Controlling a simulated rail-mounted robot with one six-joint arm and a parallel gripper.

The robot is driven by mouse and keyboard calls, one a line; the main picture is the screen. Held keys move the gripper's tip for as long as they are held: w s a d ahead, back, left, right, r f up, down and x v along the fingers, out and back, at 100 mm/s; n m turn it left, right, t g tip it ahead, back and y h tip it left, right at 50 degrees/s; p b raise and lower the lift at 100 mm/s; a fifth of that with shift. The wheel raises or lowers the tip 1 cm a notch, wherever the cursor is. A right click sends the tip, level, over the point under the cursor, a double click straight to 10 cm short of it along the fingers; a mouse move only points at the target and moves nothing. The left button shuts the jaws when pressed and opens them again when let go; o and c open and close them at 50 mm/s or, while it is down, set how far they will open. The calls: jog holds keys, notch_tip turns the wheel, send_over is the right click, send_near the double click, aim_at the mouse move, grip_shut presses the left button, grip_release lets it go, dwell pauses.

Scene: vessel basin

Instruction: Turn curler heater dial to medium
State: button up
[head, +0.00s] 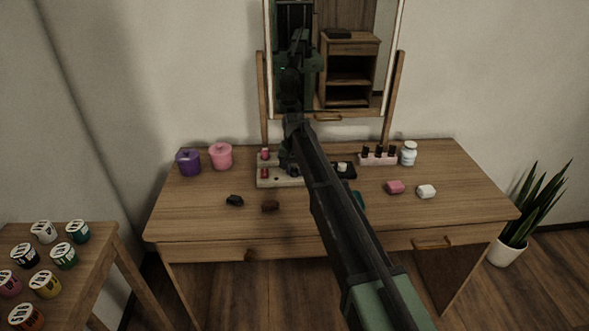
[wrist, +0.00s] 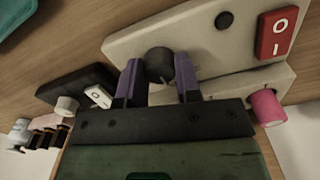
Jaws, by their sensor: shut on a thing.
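The curler heater is a beige box (head: 266,183) on the dressing table, partly hidden by my arm in the head view. In the wrist view its sloped panel (wrist: 205,42) carries a dark round dial (wrist: 159,64), a small black button (wrist: 224,20) and a red switch (wrist: 277,33) marked I and O. My gripper (wrist: 159,78) is at the panel, one purple-sided finger on each side of the dial, shut on it. The dial shows a small mark near its lower edge; its exact setting is too small to read.
A black box (wrist: 75,84) with a white knob and switch stands close beside the heater. A nail polish rack (head: 378,160), purple jar (head: 188,162) and pink jar (head: 221,156) are nearby. The mirror (head: 355,60) rises behind.

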aim_at(295, 170)
dwell(0.4)
jog(key=o, duration=0.9)
jog(key=shift+o, duration=0.2)
jog(key=shift+r, duration=0.1)
notch_tip(295, 170, up, 11)
jog(key=p, duration=1.1)
jog(key=shift+f, duration=0.2)
